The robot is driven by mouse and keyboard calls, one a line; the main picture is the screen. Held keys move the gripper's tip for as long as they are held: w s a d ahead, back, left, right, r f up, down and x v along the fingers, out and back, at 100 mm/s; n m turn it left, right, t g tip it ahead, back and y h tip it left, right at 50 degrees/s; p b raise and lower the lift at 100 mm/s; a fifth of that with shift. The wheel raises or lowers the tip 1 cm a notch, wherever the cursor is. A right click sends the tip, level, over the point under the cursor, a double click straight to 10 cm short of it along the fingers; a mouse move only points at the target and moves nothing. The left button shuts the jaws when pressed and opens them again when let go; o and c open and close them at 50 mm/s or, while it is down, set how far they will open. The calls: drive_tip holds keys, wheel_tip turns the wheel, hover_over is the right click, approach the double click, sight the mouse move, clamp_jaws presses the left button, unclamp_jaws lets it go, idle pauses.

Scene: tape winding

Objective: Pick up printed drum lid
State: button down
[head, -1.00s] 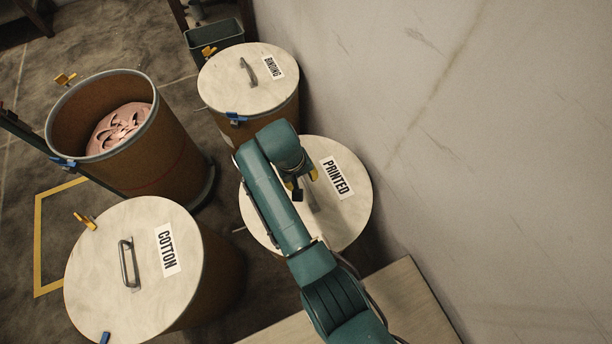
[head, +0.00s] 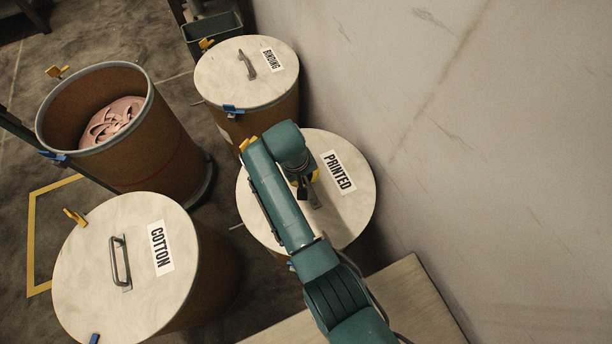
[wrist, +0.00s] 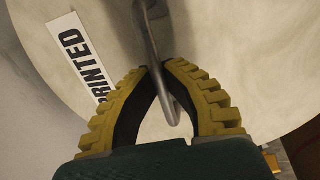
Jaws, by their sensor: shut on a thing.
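The printed drum lid (head: 350,205) is a pale round disc with a "PRINTED" label and a metal bar handle. In the head view it is right of centre, partly covered by my arm. My gripper (head: 309,191) is over its handle, and the fingers are partly hidden there. In the wrist view, the yellow-and-black fingers of my gripper (wrist: 162,82) are shut around the handle (wrist: 163,100) of the lid (wrist: 235,45). The lid is over its drum; a gap between them cannot be made out.
The lidded cotton drum (head: 85,265) stands at lower left. An open drum (head: 165,150) with pink material is behind it. The lidded binding drum (head: 225,65) is at the back. A wall (head: 480,120) rises close on the right. A pale board (head: 405,300) lies in front.

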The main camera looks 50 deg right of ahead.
sight(305, 178)
wheel_tip(305, 178, up, 10)
drive_tip(key=p, duration=0.5)
drive_tip(key=shift+r, duration=0.1)
